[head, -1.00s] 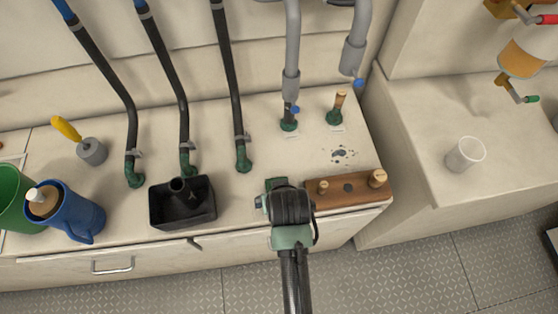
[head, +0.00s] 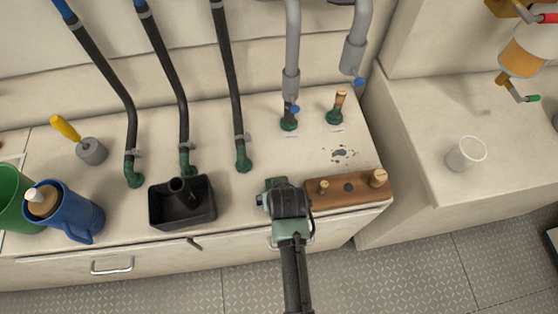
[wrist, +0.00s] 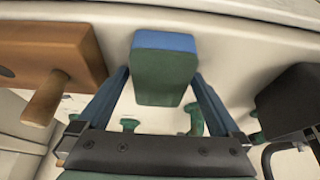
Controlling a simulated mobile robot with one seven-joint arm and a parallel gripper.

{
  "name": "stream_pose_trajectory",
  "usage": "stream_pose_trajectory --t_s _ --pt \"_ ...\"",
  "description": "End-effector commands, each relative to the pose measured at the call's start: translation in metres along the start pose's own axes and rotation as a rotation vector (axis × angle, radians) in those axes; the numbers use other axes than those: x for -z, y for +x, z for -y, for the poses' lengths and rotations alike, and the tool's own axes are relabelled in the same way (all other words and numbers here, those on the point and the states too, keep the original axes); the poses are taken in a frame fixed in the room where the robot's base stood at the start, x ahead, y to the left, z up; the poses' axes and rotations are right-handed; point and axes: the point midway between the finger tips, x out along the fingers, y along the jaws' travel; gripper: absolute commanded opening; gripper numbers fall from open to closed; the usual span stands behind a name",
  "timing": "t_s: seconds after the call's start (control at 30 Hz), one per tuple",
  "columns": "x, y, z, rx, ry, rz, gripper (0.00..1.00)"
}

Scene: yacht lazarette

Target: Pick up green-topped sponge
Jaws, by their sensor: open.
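The green-topped sponge (wrist: 163,75) is a block with a green face and a blue side, at the upper middle of the wrist view. In the head view my arm mostly hides it, and I cannot tell its edges from my gripper there. My gripper (head: 288,200) is over the front of the white counter, beside the wooden board. In the wrist view its two blue-grey fingers are spread, one on each side of the sponge. Whether they touch it I cannot tell.
The wooden board (head: 348,195) with pegs is close on the right; the black bin (head: 182,216) is on the left. A blue jug (head: 80,213) stands farther left. Pipes (head: 240,120) rise behind.

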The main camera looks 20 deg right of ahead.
Motion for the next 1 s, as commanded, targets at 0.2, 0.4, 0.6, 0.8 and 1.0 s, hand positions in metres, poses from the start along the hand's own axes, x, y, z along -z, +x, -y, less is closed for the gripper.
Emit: stream_pose_trajectory --t_s 0.2,0.4,0.6,0.8,1.0 --pt "0.0 0.0 0.0 0.0 0.0 0.0 0.68" --pt "0.0 0.0 0.0 0.0 0.0 0.001 0.32" --pt "0.0 0.0 0.0 0.0 0.0 0.001 0.23" --pt "0.005 -0.01 0.001 0.001 -0.001 -0.002 0.23" --pt "0.023 -0.048 0.001 0.001 -0.002 -0.004 0.23"
